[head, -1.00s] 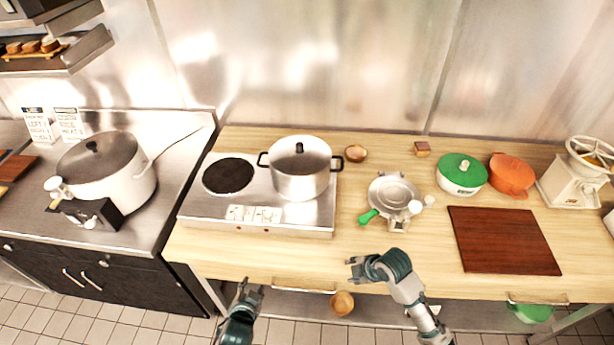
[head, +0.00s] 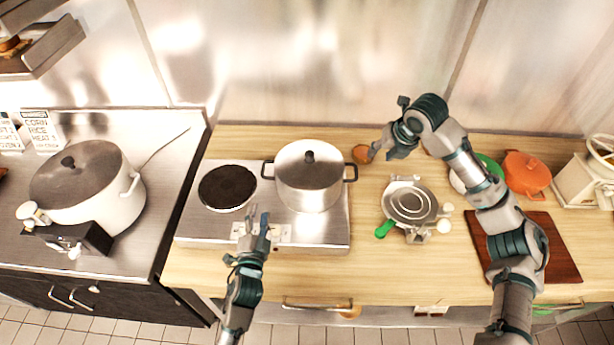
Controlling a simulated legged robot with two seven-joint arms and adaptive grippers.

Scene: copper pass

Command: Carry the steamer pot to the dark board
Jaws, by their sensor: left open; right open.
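The steamer pot (head: 309,184) is a silver lidded pot with two dark side handles. It stands upright on the right side of the steel hotplate (head: 215,231). The dark board (head: 562,262) is a reddish-brown slab at the right of the counter, partly hidden by my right arm. My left gripper (head: 256,222) is open and empty, over the hotplate's front, left of and nearer than the pot. My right gripper (head: 384,148) is open and empty, to the right of the pot and beyond its right handle, close to a small wooden bowl (head: 361,154).
A round metal waffle-iron-like device (head: 412,203) with a green handle lies between pot and board. A green lidded pot (head: 458,183), an orange pot (head: 527,172) and a cream grinder (head: 583,180) stand at the right. A large rice cooker (head: 108,205) stands left.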

